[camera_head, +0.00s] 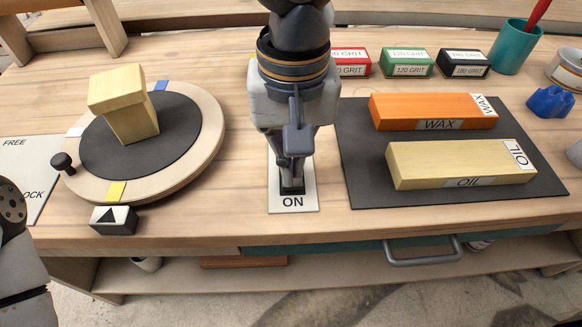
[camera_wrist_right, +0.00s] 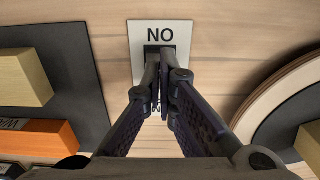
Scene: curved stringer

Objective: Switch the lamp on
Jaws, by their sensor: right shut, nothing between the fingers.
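A white switch plate (camera_head: 306,196) marked ON lies on the bench top. It also shows in the right wrist view (camera_wrist_right: 162,35), where its lettering is upside down. My right gripper (camera_head: 291,186) points down with shut, empty fingers, its tips at the dark switch (camera_wrist_right: 152,49) in the plate. The fingers hide most of the switch, so I cannot tell its position or whether they press it. In the right wrist view, the shut fingertips (camera_wrist_right: 162,68) cover the middle of the plate. No lamp shows. Only part of my left arm shows, at the left edge; its fingers are not visible.
A round turntable (camera_head: 205,125) with a wooden block (camera_head: 130,115) stands left. A dark mat (camera_head: 365,175) right holds an orange WAX block (camera_head: 430,108) and a pale OIL block (camera_head: 460,160). Grit boxes (camera_head: 407,62) and a teal cup (camera_head: 510,48) stand behind.

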